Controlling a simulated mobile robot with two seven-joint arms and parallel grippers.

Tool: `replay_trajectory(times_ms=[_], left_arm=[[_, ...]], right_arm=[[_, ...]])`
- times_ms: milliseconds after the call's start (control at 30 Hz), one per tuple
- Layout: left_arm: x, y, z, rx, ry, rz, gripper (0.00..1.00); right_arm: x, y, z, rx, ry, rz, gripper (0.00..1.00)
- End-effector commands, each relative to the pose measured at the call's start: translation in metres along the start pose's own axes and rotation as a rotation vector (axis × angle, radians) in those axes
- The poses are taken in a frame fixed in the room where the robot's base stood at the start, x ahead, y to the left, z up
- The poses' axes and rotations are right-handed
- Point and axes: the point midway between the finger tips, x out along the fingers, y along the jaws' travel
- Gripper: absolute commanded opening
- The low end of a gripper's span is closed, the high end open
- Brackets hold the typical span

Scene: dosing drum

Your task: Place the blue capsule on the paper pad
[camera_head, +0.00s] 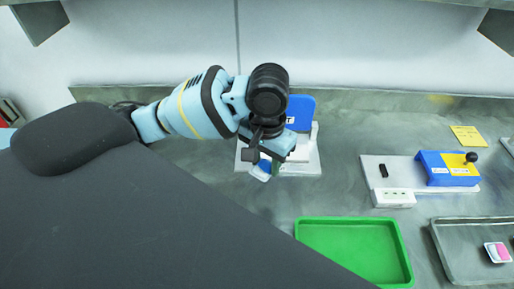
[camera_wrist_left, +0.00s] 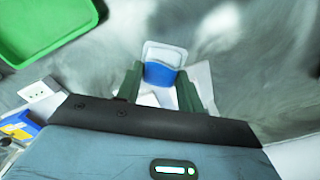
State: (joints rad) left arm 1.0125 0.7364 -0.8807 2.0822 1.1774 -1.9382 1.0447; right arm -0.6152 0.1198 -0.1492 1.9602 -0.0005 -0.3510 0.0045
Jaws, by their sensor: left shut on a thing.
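My left gripper (camera_head: 262,160) is shut on a small blue and white block, which looks like the blue capsule (camera_head: 262,171). It also shows in the left wrist view (camera_wrist_left: 163,62), between the two dark green fingers (camera_wrist_left: 160,85), with its pale face outward. The gripper is over the grey bench, at the front of a white base with a blue upright panel (camera_head: 301,108). A flat yellow sheet (camera_head: 467,136) lies at the back right; I cannot tell whether it is the paper pad. My right gripper is not in view.
A green tray (camera_head: 398,250) stands at the front, empty. Bare bench lies between gripper and green tray.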

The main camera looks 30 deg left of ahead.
Motion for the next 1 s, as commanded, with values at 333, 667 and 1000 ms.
replay_trajectory(times_ms=[333,667,1000], left_arm=[[0.012,0.011,0.004,0.572,-0.002,0.000,0.16],[0.024,0.024,0.010,1.246,-0.002,0.002,0.16],[0.032,0.032,0.014,1.708,0.000,0.002,0.16]], right_arm=[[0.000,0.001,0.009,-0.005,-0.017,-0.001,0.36],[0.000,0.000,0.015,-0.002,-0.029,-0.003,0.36],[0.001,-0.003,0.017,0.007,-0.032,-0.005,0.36]])
